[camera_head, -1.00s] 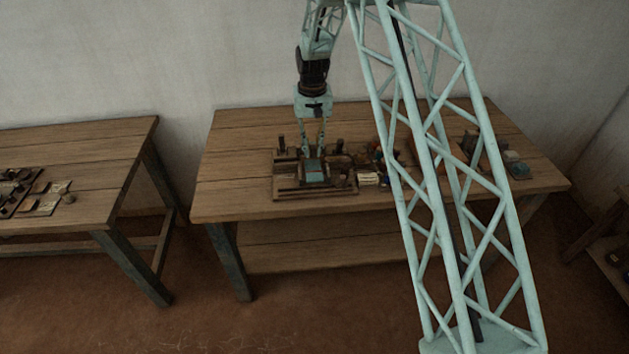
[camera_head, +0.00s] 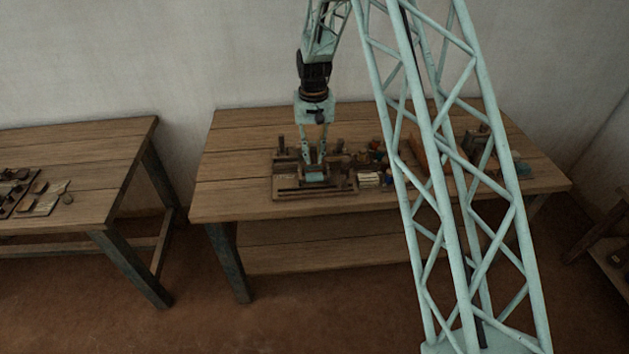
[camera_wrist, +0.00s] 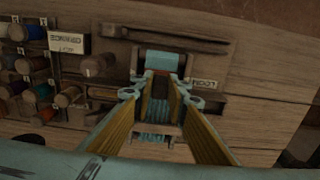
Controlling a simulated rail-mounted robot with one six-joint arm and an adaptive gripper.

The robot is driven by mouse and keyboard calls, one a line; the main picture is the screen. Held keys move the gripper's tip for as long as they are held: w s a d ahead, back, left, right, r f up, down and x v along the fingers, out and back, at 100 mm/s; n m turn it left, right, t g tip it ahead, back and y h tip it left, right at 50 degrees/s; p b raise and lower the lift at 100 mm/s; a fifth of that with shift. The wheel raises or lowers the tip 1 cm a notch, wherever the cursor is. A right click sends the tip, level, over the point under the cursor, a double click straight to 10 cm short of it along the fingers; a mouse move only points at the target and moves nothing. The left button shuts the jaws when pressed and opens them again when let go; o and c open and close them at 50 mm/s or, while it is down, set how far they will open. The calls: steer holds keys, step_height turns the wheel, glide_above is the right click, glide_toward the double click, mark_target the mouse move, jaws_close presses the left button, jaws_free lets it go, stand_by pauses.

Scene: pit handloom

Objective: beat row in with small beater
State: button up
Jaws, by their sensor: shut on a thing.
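The small loom (camera_head: 283,192) stands on the wooden table, with a teal woven cloth (camera_wrist: 163,60) at one end and pale teal warp threads (camera_wrist: 155,135) at the other. The cloth also shows in the head view (camera_head: 314,177). My gripper (camera_wrist: 160,88) is over the middle of the loom, pointing down, with its fingertips close to the cloth's edge. It is shut on a small dark piece between the fingertips, which I take for the small beater (camera_wrist: 160,84); it is mostly hidden by the fingers. In the head view my gripper (camera_head: 314,161) hides part of the loom.
Several coloured thread spools (camera_wrist: 68,97) stand in a rack beside the loom, with a white label (camera_wrist: 68,43). A label reading LOOM (camera_wrist: 204,83) sits by the frame. Bare tabletop (camera_head: 235,165) lies to the left in the head view. Another table (camera_head: 95,150) stands further left.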

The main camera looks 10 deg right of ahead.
steer(key=shift+s, duration=0.35)
steer(key=shift+w, duration=0.2)
steer(key=shift+w+d+p, duration=0.2)
steer(key=shift+w+p, duration=0.1)
steer(key=shift+w, duration=1.4)
steer(key=shift+w+d+p, duration=0.2)
steer(key=shift+w+p, duration=0.05)
steer(key=shift+w, duration=1.45)
steer(key=o, duration=0.7)
steer(key=shift+o, duration=0.2)
steer(key=shift+r, duration=0.1)
step_height(320, 180, up, 6)
steer(key=p, duration=0.2)
steer(key=shift+r, duration=0.15)
